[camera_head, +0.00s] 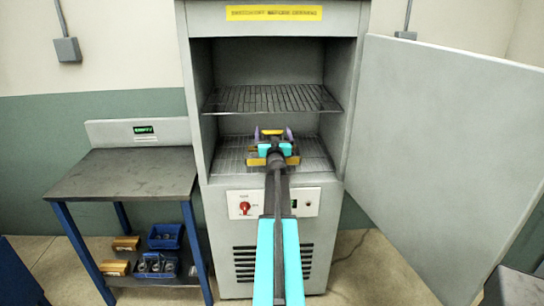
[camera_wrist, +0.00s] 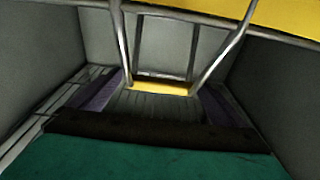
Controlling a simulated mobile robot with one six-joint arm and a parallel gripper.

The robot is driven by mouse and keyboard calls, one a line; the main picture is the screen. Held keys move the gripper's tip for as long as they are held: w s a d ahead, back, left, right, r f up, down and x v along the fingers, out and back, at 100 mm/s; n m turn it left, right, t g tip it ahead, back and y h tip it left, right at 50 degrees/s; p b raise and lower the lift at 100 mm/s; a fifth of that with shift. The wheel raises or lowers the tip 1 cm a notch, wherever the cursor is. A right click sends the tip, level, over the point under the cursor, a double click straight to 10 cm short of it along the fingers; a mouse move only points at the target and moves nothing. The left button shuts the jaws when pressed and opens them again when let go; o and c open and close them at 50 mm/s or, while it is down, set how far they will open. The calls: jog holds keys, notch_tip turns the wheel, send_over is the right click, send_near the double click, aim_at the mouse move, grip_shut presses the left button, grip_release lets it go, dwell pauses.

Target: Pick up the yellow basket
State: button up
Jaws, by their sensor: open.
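The yellow basket (camera_head: 291,160) is inside the open cabinet, on the lower wire shelf, mostly hidden by my arm and gripper. My gripper (camera_head: 273,134) is over it, with the purple fingers apart. In the wrist view, a wide yellow part of the basket (camera_wrist: 225,12) crosses the top, and grey metal bars run from it toward a smaller yellow bar (camera_wrist: 161,88). The open fingers of my gripper (camera_wrist: 160,97) stand left and right of that smaller bar. I cannot tell whether they touch it.
The cabinet (camera_head: 192,100) has side walls close around my gripper and an upper wire shelf (camera_head: 270,98) above. Its door (camera_head: 440,130) stands open at right.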

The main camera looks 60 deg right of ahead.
jog(key=shift+c, duration=0.4)
jog(key=shift+r, duration=0.1)
jog(key=c, duration=1.7)
jog(key=shift+r, duration=0.15)
jog(key=shift+r, duration=1.5)
jog(key=shift+s+a+r, duration=0.15)
jog(key=shift+s, duration=0.05)
jog(key=s+a, duration=0.3)
jog(key=s, duration=0.1)
jog(key=s+a+r+p, duration=0.1)
jog(key=s+a, duration=0.2)
jog(key=s, duration=0.1)
jog(key=s+a+p, duration=0.1)
jog(key=s+a, duration=0.2)
jog(key=s, duration=0.1)
jog(key=shift+s+r, duration=0.15)
jog(key=shift+s, duration=0.2)
